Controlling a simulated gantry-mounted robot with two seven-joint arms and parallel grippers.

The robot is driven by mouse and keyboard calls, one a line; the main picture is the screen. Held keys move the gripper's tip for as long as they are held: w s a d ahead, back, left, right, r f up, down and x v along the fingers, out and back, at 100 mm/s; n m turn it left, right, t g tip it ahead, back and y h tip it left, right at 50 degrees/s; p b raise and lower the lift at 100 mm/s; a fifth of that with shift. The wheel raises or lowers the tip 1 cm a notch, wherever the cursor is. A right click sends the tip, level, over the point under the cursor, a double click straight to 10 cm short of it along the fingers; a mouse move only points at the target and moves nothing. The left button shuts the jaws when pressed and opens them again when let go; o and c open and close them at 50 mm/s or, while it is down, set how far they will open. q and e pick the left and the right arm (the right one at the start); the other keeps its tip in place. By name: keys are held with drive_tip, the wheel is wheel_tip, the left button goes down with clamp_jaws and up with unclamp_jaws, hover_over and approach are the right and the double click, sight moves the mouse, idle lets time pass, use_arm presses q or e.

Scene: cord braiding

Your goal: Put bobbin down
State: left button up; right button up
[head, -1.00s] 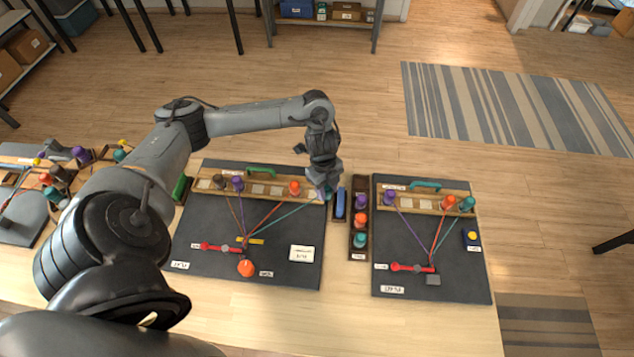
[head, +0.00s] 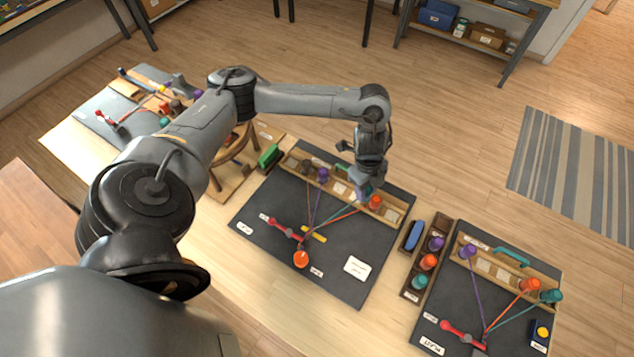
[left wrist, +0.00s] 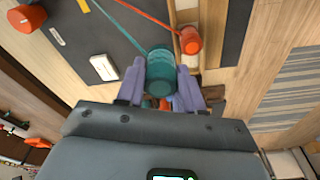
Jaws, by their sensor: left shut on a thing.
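My left gripper (head: 362,190) is shut on the teal bobbin (left wrist: 160,72), with a pale purple finger on each side of it in the left wrist view. In the head view the gripper hides most of this bobbin, at the wooden rack (head: 402,214) of the middle board. The orange bobbin (head: 375,202) stands just right of the gripper; it also shows in the left wrist view (left wrist: 190,40). The purple bobbin (head: 322,175) and brown bobbin (head: 307,168) stand farther left. I cannot tell whether the teal bobbin touches the rack. My right gripper is not in view.
Cords run from the bobbins to the red clamp (head: 282,228) on the dark board (head: 330,275). An orange knob (head: 301,259) and a white card (head: 357,268) are on that board. A tray of spare bobbins (head: 413,293) and a second braiding board (head: 455,295) lie to the right.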

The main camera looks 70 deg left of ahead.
use_arm(q)
drive_tip(key=shift+w+a, duration=0.2)
drive_tip(key=shift+a, duration=0.15)
drive_tip(key=s+a+f+b, duration=0.1)
drive_tip(key=a+f, duration=0.1)
drive_tip(key=a, duration=0.1)
drive_tip(key=a+f+b, duration=0.2)
drive_tip(key=a, duration=0.1)
drive_tip(key=s+a+f+b, duration=0.1)
drive_tip(key=a+f, duration=0.1)
drive_tip(key=a, duration=0.1)
drive_tip(key=shift+s+a+b, duration=0.35)
drive_tip(key=shift+a+f, duration=0.15)
drive_tip(key=shift+a, duration=0.15)
drive_tip(key=shift+f, duration=2)
drive_tip(key=shift+f+b, duration=0.1)
drive_tip(key=shift+b, duration=0.2)
drive_tip(key=shift+d+f, duration=0.1)
drive_tip(key=shift+f, duration=0.15)
drive_tip(key=o, duration=1)
drive_tip(key=shift+o, duration=0.2)
drive_tip(key=shift+r, duration=0.1)
